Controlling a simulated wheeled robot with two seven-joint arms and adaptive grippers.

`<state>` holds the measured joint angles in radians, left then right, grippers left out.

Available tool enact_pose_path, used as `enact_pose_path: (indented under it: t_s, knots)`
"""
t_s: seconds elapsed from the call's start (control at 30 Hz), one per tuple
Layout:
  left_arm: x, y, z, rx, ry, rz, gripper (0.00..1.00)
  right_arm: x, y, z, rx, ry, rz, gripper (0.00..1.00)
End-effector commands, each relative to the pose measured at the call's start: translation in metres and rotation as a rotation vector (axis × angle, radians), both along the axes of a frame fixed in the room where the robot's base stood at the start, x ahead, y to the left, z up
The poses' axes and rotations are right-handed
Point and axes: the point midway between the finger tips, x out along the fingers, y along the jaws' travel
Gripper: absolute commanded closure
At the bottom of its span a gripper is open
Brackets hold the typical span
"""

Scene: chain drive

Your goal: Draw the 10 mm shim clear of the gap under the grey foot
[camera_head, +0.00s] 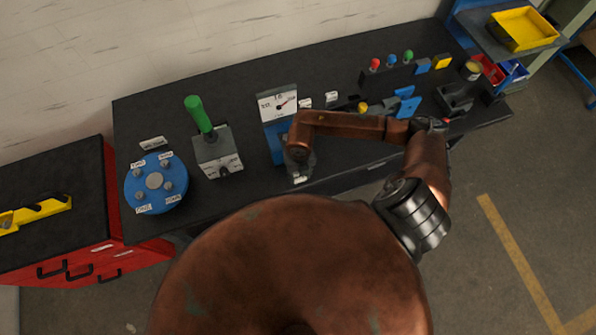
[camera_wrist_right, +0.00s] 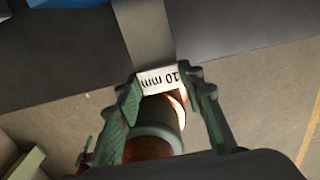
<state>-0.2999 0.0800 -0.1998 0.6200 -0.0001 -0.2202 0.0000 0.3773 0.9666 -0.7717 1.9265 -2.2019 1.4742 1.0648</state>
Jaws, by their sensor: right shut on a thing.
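The shim is a flat grey strip (camera_wrist_right: 146,30) with a white tab (camera_wrist_right: 163,81) marked "10 mm", seen in the right wrist view. Its far end runs out of the top of that view. My right gripper (camera_wrist_right: 166,88) has its two green-grey fingers on either side of the tab and is shut on it. In the head view my right gripper (camera_head: 300,168) is at the bench's front edge, beside the blue gauge stand (camera_head: 276,138), with the white tab (camera_head: 300,180) at its tip. The grey foot and gap cannot be made out; my arm covers part of that area. My left gripper is out of view.
On the dark bench (camera_head: 250,190) stand a grey block with a green lever (camera_head: 198,114) and a blue disc (camera_head: 155,183), both left of the gauge. Small coloured parts and a black tray (camera_head: 456,97) lie to the right. Open floor (camera_wrist_right: 60,125) shows beyond the bench edge.

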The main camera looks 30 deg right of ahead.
Motion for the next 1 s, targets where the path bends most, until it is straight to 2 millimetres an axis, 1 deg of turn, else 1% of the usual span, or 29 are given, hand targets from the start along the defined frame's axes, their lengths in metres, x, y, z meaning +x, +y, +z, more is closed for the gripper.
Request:
enact_pose_path:
  t_s: [1.0]
  knots:
    - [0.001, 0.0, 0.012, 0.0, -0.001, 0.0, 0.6, -0.046, 0.012, 0.001, 0.001, 0.0, 0.001, 1.0]
